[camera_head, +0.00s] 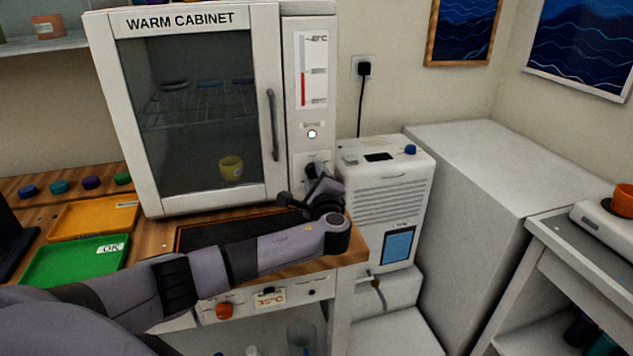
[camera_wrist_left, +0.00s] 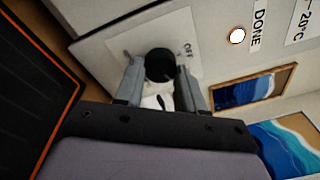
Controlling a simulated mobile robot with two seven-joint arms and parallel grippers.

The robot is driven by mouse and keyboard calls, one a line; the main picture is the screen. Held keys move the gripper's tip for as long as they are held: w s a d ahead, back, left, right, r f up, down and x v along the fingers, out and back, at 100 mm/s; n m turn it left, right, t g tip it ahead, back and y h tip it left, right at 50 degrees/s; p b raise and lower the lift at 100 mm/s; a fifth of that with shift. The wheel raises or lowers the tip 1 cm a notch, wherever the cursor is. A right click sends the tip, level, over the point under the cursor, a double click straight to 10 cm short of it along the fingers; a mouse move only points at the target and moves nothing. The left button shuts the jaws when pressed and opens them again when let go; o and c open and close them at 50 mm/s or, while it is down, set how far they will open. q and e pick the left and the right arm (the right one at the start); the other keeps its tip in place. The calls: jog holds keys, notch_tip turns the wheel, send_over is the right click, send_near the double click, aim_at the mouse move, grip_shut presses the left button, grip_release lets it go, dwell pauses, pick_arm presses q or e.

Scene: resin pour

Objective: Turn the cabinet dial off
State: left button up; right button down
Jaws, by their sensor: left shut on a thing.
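The warm cabinet (camera_head: 196,110) stands on the wooden bench with its glass door closed. Its control panel on the right has a thermometer strip with a red column and a pale round light (camera_head: 312,134). The black dial (camera_wrist_left: 160,66) is low on that panel, on a white plate with an "OFF" label (camera_wrist_left: 187,50). My right gripper is not in view.
A dark mat (camera_head: 215,233) with an orange edge lies before the cabinet. Orange (camera_head: 93,219) and green (camera_head: 75,262) trays lie to the left. A white machine (camera_head: 385,190) stands right of the bench.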

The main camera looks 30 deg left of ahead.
pick_arm(q)
jog(key=n+b, duration=0.2)
jog(key=b, duration=0.1)
jog(key=n+b, duration=0.2)
jog(key=b, duration=0.1)
jog(key=f+n+b, duration=0.1)
jog(key=n+b, duration=0.2)
jog(key=shift+d+y, duration=0.1)
jog(key=shift+y, duration=0.3)
jog(key=n+b, duration=0.3)
jog(key=b, duration=0.2)
jog(key=shift+r+n, duration=0.15)
jog(key=shift+n, duration=0.25)
jog(key=shift+w+r+n+y+b, duration=0.1)
jog(key=shift+r+n+y+b, duration=0.1)
jog(key=shift+n+b, duration=0.65)
jog(key=shift+r+n+y+b, duration=0.1)
jog(key=shift+n+y+b, duration=0.1)
jog(key=shift+n+b, duration=0.65)
jog(key=o, duration=1)
jog(key=shift+r, duration=0.1)
jog(key=shift+o, duration=0.2)
